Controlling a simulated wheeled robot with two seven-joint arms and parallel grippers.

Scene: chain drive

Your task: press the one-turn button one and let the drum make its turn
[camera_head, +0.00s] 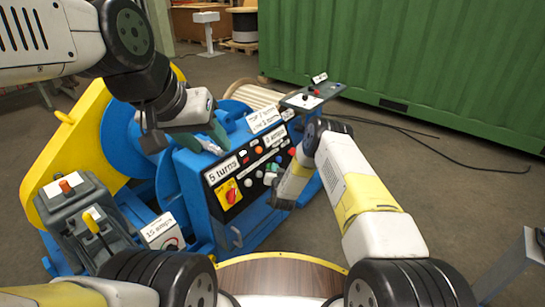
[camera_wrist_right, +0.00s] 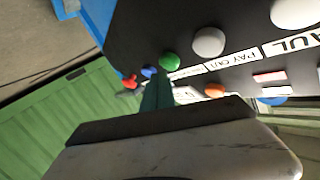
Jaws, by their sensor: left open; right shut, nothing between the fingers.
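The blue machine carries a black sloping control panel (camera_head: 240,178) with a row of small buttons and a "5 turns" label (camera_head: 222,171). My right gripper (camera_head: 273,175) is shut and empty, close to the panel's right part. In the right wrist view its fingertips (camera_wrist_right: 157,90) point at a green button (camera_wrist_right: 168,61); whether they touch it I cannot tell. A tan ribbed drum (camera_head: 256,97) is behind the panel. My left gripper (camera_head: 185,142) is open above the machine's top.
A yellow chain guard (camera_head: 62,140) and a grey lever box (camera_head: 80,205) stand at the left. A small control pedestal (camera_head: 313,96) rises behind the panel. A green container (camera_head: 410,65) closes the back. Cables lie on the floor at the right.

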